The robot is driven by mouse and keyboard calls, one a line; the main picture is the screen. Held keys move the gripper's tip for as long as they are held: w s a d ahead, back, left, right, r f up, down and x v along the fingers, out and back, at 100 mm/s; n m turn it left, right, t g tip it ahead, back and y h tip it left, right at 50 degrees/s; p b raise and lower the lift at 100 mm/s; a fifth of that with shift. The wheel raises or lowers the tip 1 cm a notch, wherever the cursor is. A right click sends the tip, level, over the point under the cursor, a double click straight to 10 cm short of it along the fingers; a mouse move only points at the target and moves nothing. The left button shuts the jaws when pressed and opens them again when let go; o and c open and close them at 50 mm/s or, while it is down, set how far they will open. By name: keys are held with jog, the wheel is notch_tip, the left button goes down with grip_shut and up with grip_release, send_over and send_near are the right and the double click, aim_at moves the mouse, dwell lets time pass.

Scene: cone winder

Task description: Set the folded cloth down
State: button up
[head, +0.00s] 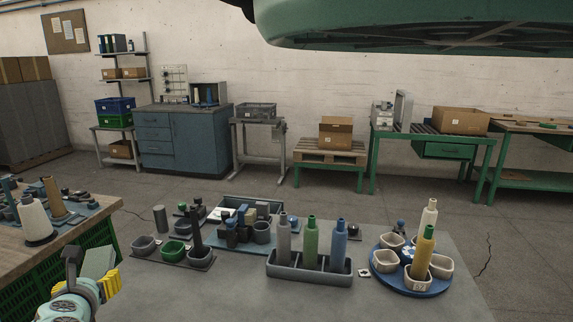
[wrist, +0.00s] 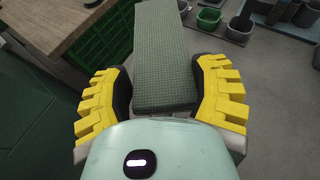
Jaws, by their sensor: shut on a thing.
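My gripper (head: 92,270) is at the lower left of the head view, in front of the left edge of the grey table. In the wrist view my gripper (wrist: 161,75) has its two yellow-padded fingers on either side of the folded cloth (wrist: 166,60). The cloth is a long, flat, grey-green block with a fine woven texture, and it points away from my palm. In the head view the cloth (head: 99,261) shows as a pale green piece between the fingers. It appears held up over the gap between the tables, though its height is hard to tell.
The grey table (head: 225,292) has bare room at its front left. A wooden bench (head: 60,238) with green crates is at the left.

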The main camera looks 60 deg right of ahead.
jog(key=a+r+n+y+p, duration=0.2)
jog(key=a+r+p, duration=0.1)
jog(key=a+r, duration=0.1)
jog(key=w+a+r+n+t+y+p, duration=0.1)
jog(key=a+r+n+y+p, duration=0.1)
jog(key=a+r, duration=0.3)
jog(key=w+a+r+n+y+p, duration=0.1)
jog(key=a+r+n+y+p, duration=0.1)
jog(key=a+r+p, duration=0.3)
jog(key=shift+w+a+r+t+y, duration=0.1)
jog(key=shift+a+t+y, duration=0.15)
jog(key=shift+a, duration=0.55)
jog(key=shift+w+a+t+y, duration=0.15)
jog(key=shift+a+y, duration=0.1)
jog(key=shift+a, duration=0.55)
jog(key=r+p, duration=3.6)
jog(key=shift+s+d+r+p, duration=0.1)
jog(key=shift+d+r+p, duration=0.1)
jog(key=shift+r+p, duration=0.15)
jog(key=shift+f, duration=0.1)
